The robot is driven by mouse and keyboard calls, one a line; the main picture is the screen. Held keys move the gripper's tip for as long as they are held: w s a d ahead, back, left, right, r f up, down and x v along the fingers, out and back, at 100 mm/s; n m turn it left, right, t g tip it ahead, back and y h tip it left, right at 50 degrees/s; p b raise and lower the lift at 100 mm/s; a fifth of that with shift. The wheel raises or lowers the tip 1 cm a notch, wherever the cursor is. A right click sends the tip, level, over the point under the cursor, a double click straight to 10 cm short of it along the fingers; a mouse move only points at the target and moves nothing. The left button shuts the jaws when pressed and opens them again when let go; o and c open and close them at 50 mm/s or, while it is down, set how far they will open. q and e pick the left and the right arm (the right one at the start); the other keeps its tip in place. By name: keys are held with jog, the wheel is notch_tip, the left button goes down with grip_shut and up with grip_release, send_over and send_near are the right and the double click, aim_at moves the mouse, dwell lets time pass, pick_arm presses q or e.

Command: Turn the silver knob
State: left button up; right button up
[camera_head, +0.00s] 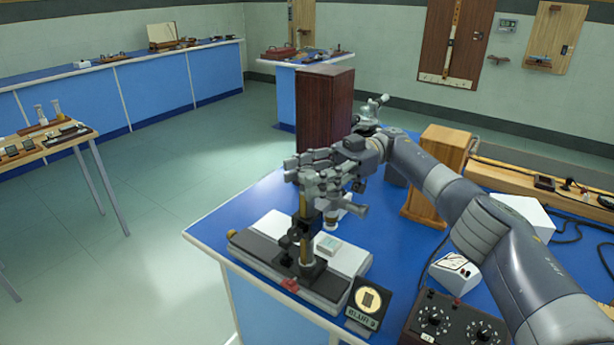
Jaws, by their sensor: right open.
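My right arm comes in from the right, and its grey gripper (310,172) is over the instrument at the front of the blue bench. The gripper is open, its fingers pointing left around the top of the instrument's brass column (305,206). The instrument has a black body (300,245) and stands on a grey-and-black base (343,262). A red part (290,285) sits at the base's front edge. I cannot pick out the silver knob for certain; the gripper covers the top of the instrument. I cannot tell whether any finger touches it. My left gripper is out of view.
The blue bench (240,215) has a small sign (367,300) and a black dial box (450,322) at its front. A white box (455,272), cables and a wooden block (437,170) stand near my arm.

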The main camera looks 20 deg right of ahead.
aim_at(307, 173)
notch_tip(307, 173, up, 10)
jog(key=shift+f, duration=0.1)
dwell(0.4)
